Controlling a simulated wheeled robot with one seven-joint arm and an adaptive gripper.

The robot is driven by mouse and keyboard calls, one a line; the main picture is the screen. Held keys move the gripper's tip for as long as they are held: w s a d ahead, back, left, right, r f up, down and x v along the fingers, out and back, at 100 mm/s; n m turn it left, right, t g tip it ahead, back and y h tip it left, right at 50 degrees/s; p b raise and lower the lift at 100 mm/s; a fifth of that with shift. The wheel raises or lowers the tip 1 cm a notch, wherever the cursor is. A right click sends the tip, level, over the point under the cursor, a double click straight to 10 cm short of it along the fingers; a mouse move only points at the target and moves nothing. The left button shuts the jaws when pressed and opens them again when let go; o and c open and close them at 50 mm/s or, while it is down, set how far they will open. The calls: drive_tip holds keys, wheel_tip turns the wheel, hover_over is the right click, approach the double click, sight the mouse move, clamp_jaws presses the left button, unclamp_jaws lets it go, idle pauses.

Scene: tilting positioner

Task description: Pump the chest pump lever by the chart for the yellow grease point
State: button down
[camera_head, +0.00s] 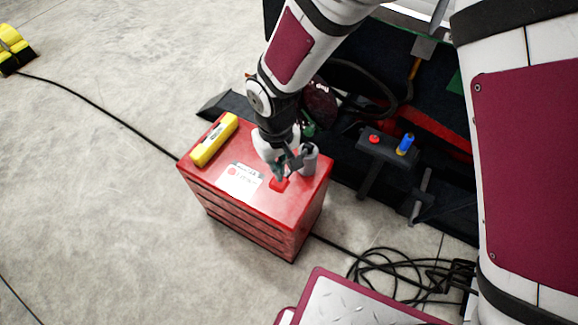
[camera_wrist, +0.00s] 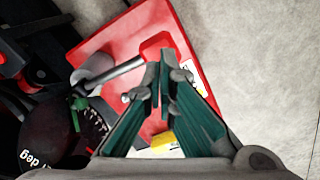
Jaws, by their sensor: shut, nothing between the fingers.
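The red chest (camera_head: 290,221) has a grey cylindrical pump (camera_head: 310,157) at the back right of its top. In the wrist view, a grey lever rod (camera_wrist: 122,69) runs from the pump (camera_wrist: 93,64) towards a red block (camera_wrist: 155,45). The red block also shows in the head view (camera_head: 279,185). My gripper (camera_head: 285,172) is over the chest top beside the pump; its fingers (camera_wrist: 160,70) are shut and empty, near the rod's end. I cannot tell whether they touch it. A white chart (camera_head: 240,181) lies on the chest; its print is too small to read. I cannot make out the yellow grease point.
A yellow case (camera_head: 214,140) lies on the chest's left edge. Behind stands a dark positioner with a dark dial marked "deg" (camera_wrist: 42,140). A grey box (camera_head: 387,150) carries a red button and a blue-orange cylinder. Cables (camera_head: 400,266) lie coiled at right; left floor is mostly clear.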

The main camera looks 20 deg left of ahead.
sight(280, 188)
drive_tip(key=shift+r+p, duration=1.5)
drive_tip(key=shift+r, duration=0.95)
drive_tip(key=shift+f+b, duration=0.15)
drive_tip(key=shift+b, duration=0.15)
drive_tip(key=shift+f+b, duration=2.15)
drive_tip(key=shift+f, duration=1.05)
drive_tip(key=shift+f+b, duration=2.55)
drive_tip(key=shift+f, duration=1.5)
wheel_tip(280, 188, up, 15)
drive_tip(key=p, duration=1)
drive_tip(key=shift+f, duration=0.1)
